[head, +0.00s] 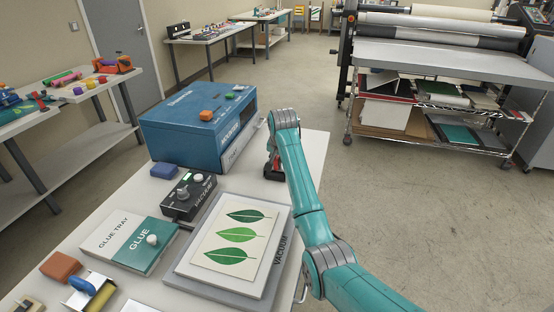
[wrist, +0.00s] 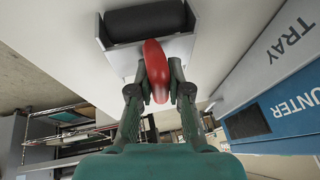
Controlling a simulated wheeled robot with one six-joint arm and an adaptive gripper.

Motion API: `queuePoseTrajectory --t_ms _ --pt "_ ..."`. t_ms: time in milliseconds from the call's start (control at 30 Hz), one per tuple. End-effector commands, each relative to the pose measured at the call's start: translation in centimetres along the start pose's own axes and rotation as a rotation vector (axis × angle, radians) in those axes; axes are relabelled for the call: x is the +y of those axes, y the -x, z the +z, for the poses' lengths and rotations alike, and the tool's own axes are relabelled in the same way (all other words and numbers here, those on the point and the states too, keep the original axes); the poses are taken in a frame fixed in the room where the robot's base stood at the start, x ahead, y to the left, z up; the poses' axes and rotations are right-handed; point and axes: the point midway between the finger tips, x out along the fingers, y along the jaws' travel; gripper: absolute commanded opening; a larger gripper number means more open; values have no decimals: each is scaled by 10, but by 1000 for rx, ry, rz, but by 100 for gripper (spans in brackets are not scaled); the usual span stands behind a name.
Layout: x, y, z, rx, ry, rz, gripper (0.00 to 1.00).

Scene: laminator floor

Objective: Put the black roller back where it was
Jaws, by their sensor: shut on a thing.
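The black roller (wrist: 145,22) shows at the top of the wrist view, in a pale grey frame with a red handle (wrist: 156,70). My gripper (wrist: 156,82) is shut on the red handle, one finger on each side. In the head view my arm hides most of the gripper, and a little red and dark of the tool shows beside it, close to the right side of the blue machine (head: 200,122). I cannot tell whether the roller touches the white table (head: 312,150).
On the table stand a vacuum control box (head: 188,196), a board with green leaves (head: 236,238), a glue tray (head: 131,240) and a blue block (head: 164,171). A large laminator (head: 440,52) stands at the back right. The floor (head: 415,200) between is clear.

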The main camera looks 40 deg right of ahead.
Motion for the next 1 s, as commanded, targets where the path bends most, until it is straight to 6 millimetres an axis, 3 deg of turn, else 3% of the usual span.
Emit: queuePoseTrajectory --t_ms 67,100,167,667,1000 --pt "4 -8 7 -17 1 10 0" --pt "4 -9 8 -19 1 12 27" --pt "5 -9 8 -19 1 12 42" --pt "0 4 0 -10 1 6 42" --pt "-1 70 -2 -6 1 3 42"
